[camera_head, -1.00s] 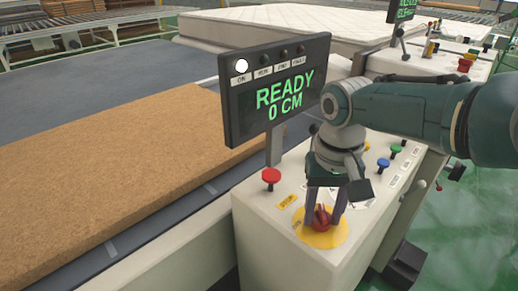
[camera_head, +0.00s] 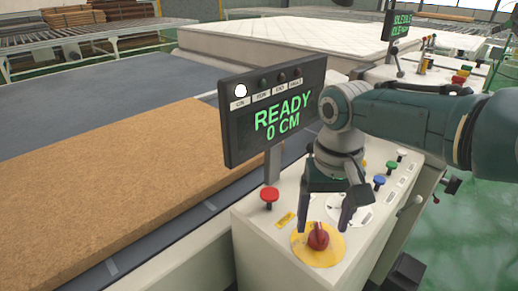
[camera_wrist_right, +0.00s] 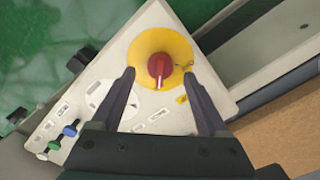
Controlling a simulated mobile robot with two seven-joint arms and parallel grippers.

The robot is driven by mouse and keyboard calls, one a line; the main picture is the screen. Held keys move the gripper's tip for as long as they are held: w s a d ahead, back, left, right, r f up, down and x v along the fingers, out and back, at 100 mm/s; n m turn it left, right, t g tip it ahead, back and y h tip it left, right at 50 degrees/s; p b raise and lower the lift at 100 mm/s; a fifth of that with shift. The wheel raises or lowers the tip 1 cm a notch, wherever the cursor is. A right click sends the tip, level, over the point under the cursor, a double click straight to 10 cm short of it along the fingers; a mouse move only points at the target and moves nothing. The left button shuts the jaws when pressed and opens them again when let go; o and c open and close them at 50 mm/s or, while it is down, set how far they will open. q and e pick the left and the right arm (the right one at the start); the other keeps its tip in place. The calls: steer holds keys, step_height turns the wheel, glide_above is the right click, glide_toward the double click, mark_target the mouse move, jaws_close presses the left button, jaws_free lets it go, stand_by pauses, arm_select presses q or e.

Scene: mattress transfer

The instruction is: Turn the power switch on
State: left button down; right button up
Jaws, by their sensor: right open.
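The power switch is a red rotary knob (camera_head: 318,237) on a yellow round plate (camera_head: 312,252) on top of the white control console (camera_head: 262,237). The knob also shows in the right wrist view (camera_wrist_right: 159,66), beyond the fingertips. My right gripper (camera_head: 324,221) is open and empty, above and just behind the knob, clear of it. In the right wrist view its two fingers (camera_wrist_right: 160,74) stand apart with the knob centred ahead between them. The display (camera_head: 276,110) reads "READY 0 CM", and its ON lamp is lit white. My left gripper is not in view.
A red push button (camera_head: 269,195) stands left of the knob. Blue (camera_head: 379,180) and green (camera_head: 386,169) buttons lie behind my right gripper. A brown mattress slab (camera_head: 130,180) lies on the conveyor at left. A white mattress (camera_head: 265,42) is at the back.

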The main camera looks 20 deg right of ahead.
mark_target(320, 231)
step_height(320, 231, up, 6)
steer(key=shift+f+p, duration=0.25)
steer(key=shift+p, duration=0.65)
steer(key=shift+r, duration=0.65)
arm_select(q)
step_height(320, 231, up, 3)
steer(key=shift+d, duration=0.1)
arm_select(e)
steer(key=s+a+f+n+t, duration=0.1)
steer(key=s+a+f+n, duration=0.2)
steer(key=s+a+n, duration=0.5)
steer(key=s+d+r+m+t, duration=0.1)
steer(key=s+r, duration=0.3)
steer(key=s, duration=0.3)
steer(key=s+d+r+t, duration=0.1)
steer(key=s+r+t, duration=0.15)
steer(key=s, duration=0.35)
arm_select(q)
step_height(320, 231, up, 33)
steer(key=p, duration=3.3)
arm_select(e)
step_height(320, 231, up, 33)
steer(key=shift+r+g, duration=0.2)
steer(key=shift+g, duration=0.25)
